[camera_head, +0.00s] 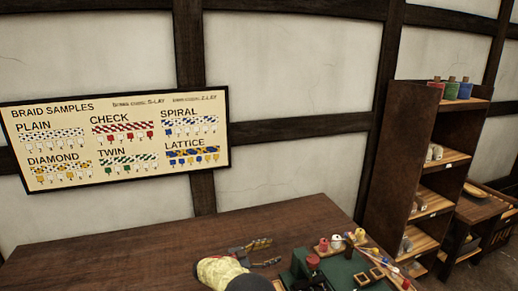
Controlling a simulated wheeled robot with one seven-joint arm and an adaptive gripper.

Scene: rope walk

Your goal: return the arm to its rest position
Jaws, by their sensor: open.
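My gripper (273,251) is low in the head view, over the brown wooden bench (110,254). Its two fingers point right and stand apart, with nothing seen between them. The fingers are just left of the green board with bobbins. How high they are above the bench top is hard to tell. Most of my arm is out of view below the bottom edge.
A dark green board (341,268) on the bench holds several coloured bobbins and small wooden frames. A tall wooden shelf (407,150) stands at right, with coloured spools (451,89) on top. A braid sample board (118,138) hangs on the wall. The bench's left part is clear.

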